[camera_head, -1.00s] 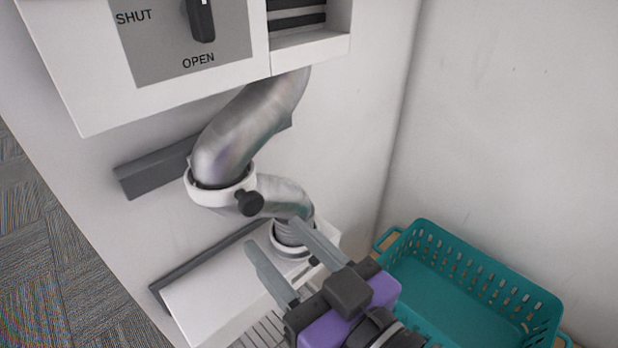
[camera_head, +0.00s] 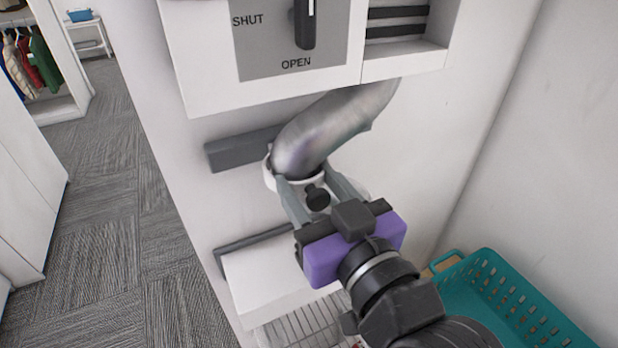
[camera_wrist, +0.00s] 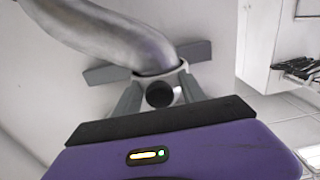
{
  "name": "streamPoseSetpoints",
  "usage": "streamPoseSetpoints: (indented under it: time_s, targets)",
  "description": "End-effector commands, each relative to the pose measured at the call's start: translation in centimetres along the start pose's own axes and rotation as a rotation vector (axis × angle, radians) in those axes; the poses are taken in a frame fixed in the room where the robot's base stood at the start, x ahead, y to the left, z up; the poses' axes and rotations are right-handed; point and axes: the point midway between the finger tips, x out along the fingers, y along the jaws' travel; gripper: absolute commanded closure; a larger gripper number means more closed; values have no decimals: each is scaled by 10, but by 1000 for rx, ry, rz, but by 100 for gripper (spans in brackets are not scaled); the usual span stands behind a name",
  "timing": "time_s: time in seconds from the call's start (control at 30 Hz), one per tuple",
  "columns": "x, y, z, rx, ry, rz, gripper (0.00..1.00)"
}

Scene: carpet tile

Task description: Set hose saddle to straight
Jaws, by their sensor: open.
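The hose saddle is a white ring (camera_head: 270,174) around the lower end of a silver hose (camera_head: 318,130), with a black knob (camera_head: 317,198) on its front. In the wrist view the black knob (camera_wrist: 159,94) faces me below the bent hose (camera_wrist: 110,35). My gripper (camera_head: 308,186) is open, one grey finger on each side of the knob. I cannot tell whether the fingers touch the saddle. The lower hose piece and its outlet are mostly hidden behind my gripper.
A white box with a lever panel (camera_head: 260,62) marked SHUT and OPEN hangs above. A white ledge (camera_head: 265,275) is below. A teal basket (camera_head: 490,262) stands at the lower right by the wall. Carpet floor (camera_head: 110,250) is free at the left.

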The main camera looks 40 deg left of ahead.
Motion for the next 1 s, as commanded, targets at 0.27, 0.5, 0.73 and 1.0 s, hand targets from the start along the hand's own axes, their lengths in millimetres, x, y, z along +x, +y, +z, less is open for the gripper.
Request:
streamPoseSetpoints:
  time_s: [0.27, 0.5, 0.73, 1.0]
  targets:
    - [1, 0, 0, 0, 0, 1, 58]
    - [1, 0, 0, 0, 0, 0, 100]
    - [1, 0, 0, 0, 0, 1, 100]
    - [1, 0, 0, 0, 0, 1, 100]
